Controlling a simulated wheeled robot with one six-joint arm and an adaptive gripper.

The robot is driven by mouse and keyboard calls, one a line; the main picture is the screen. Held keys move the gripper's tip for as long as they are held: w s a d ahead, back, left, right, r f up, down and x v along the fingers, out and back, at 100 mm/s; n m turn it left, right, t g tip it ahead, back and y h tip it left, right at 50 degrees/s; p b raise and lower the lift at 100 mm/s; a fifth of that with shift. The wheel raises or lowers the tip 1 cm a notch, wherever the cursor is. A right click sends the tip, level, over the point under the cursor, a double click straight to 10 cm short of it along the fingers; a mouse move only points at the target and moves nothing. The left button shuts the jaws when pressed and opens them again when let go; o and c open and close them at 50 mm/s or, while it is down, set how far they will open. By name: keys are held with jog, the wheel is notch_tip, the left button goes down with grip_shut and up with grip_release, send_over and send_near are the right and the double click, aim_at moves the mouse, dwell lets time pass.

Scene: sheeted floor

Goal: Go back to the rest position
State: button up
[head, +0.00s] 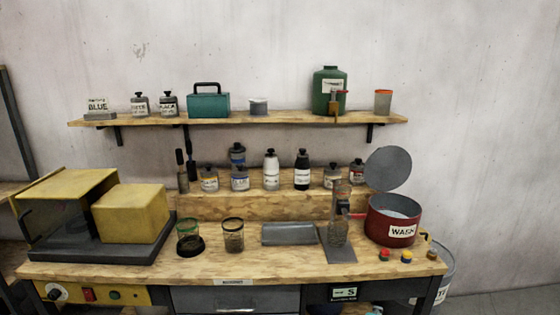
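My gripper and arm do not show in the head view, so I cannot see whether the gripper is open or holds anything. The wooden workbench (280,267) stands in front of me against a pale wall. A red pot (378,229) labelled WASH sits at its right end, with its round grey lid (388,168) raised behind it. Two glass jars stand left of the middle: one green-rimmed (187,230) in a dark ring, one (233,238) with dark contents.
A yellow machine (130,212) on a dark base fills the bench's left end. A grey tray (289,234) and an upright device (338,233) stand right of the middle. Several bottles line the rear riser (250,207). A wall shelf (290,118) holds a teal box (208,104) and a green drum (322,92).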

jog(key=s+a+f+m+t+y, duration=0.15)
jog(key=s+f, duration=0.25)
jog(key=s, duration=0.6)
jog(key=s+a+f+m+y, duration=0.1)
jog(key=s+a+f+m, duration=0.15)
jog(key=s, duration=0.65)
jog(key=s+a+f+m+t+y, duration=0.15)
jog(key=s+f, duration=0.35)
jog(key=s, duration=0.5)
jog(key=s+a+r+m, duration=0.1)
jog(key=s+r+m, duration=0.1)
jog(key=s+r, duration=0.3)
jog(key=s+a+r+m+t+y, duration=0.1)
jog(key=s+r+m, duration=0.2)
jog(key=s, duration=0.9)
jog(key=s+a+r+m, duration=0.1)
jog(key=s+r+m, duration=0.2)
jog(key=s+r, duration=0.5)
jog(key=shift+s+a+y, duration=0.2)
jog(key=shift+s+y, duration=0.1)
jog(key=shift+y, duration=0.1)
